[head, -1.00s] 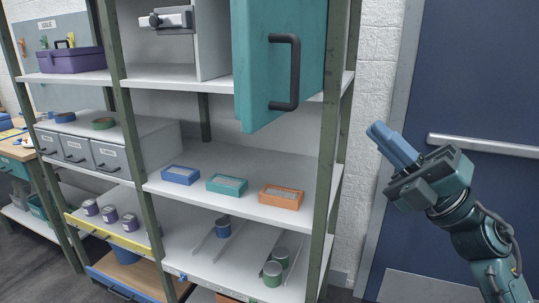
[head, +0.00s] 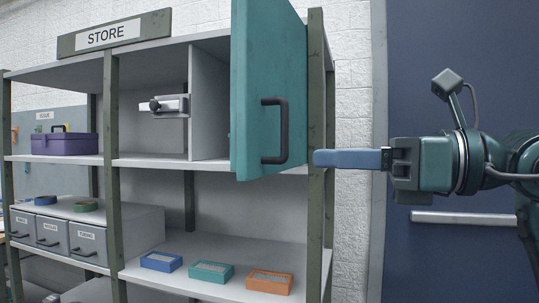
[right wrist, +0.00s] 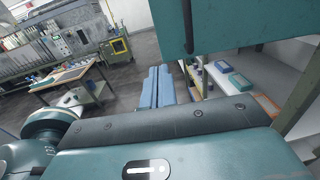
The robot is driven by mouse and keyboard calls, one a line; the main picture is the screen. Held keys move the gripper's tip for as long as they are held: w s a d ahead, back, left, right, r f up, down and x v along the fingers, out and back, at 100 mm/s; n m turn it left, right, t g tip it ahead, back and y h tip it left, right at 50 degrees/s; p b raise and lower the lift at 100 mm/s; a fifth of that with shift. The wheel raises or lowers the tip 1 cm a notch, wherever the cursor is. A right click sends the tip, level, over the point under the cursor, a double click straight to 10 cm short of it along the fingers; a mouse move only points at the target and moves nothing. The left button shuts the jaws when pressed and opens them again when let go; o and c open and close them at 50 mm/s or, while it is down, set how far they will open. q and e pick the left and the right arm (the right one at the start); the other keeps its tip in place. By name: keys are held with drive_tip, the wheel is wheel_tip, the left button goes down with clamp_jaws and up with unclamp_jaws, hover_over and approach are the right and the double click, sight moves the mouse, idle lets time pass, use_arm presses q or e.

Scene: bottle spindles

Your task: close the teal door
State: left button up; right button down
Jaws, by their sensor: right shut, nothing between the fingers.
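The teal door (head: 258,75) stands open at the top right of the shelf unit, swung out toward me. Its dark bar handle (head: 283,131) is on the face turned to the right. In the right wrist view the door (right wrist: 214,20) hangs at the top, with its handle (right wrist: 190,22) at the left edge. My right gripper (head: 318,158) is shut and empty. It points left, at the height of the door's lower edge and to the right of it. In the right wrist view its blue fingers (right wrist: 157,80) lie together. My left gripper is not in view.
The shelf's right post (head: 316,240) stands close by the right fingertips. A grey latch (head: 168,105) is in the open compartment. Blue, teal and orange trays (head: 270,282) sit on the shelf below. A blue door with a push bar (head: 465,218) is behind my right arm.

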sight(247, 157)
drive_tip(key=p+x, duration=0.1)
drive_tip(key=x, duration=0.7)
drive_tip(key=shift+a, duration=0.1)
drive_tip(key=shift+w+a, duration=0.15)
